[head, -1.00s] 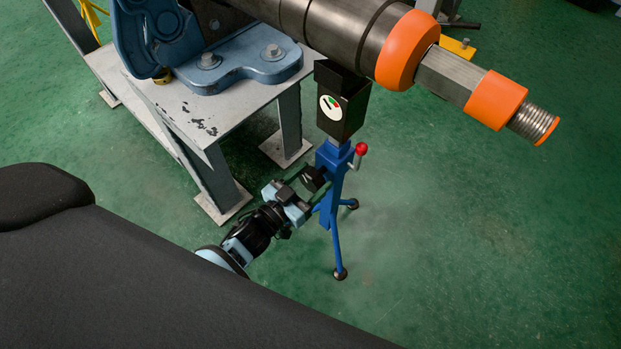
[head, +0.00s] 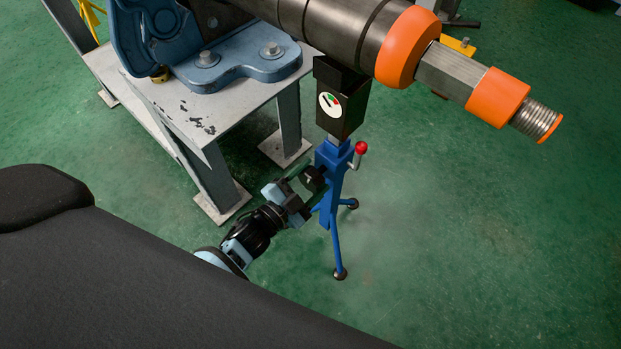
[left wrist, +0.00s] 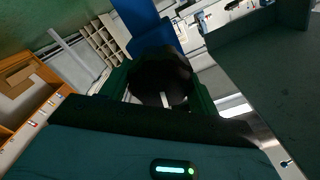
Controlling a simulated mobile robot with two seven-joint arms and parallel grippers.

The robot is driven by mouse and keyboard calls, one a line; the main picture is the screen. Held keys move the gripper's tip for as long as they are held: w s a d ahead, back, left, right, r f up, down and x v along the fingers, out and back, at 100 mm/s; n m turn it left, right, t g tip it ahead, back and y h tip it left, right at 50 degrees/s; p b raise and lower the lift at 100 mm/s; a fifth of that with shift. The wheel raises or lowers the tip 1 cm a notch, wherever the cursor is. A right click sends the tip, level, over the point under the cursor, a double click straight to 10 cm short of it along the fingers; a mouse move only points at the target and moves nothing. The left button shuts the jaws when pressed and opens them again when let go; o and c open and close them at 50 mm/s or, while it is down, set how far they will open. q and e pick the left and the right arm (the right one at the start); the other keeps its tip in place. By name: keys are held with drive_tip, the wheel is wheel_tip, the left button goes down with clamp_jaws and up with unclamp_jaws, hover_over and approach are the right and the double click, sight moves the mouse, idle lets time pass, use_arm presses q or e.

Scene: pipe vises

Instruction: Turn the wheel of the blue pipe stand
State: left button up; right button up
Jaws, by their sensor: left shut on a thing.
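The blue pipe stand (head: 331,164) stands upright on the floor on splayed legs, with a black head (head: 340,100) carrying a dial under the pipe. Its black wheel (head: 315,177) is on the side facing my left arm; it also shows in the left wrist view (left wrist: 160,76). My left gripper (head: 307,188) is shut on the wheel, one finger on each side of it in the left wrist view. The fingers hide part of the wheel. My right gripper is in neither view.
A heavy steel pipe with orange collars (head: 407,46) runs above the stand. A grey table (head: 187,117) with a blue vise (head: 237,66) stands to the left. A red-knobbed lever (head: 361,148) sticks out of the stand. The floor at right is clear.

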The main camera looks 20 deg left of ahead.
use_arm(q)
drive_tip(key=m+b, duration=0.1)
drive_tip(key=m, duration=0.5)
drive_tip(key=shift+f+m, duration=0.15)
drive_tip(key=shift+m, duration=0.25)
idle(0.4)
drive_tip(key=o, duration=1)
drive_tip(key=shift+s, duration=0.1)
drive_tip(key=shift+p+v, duration=0.3)
drive_tip(key=shift+v, duration=3.55)
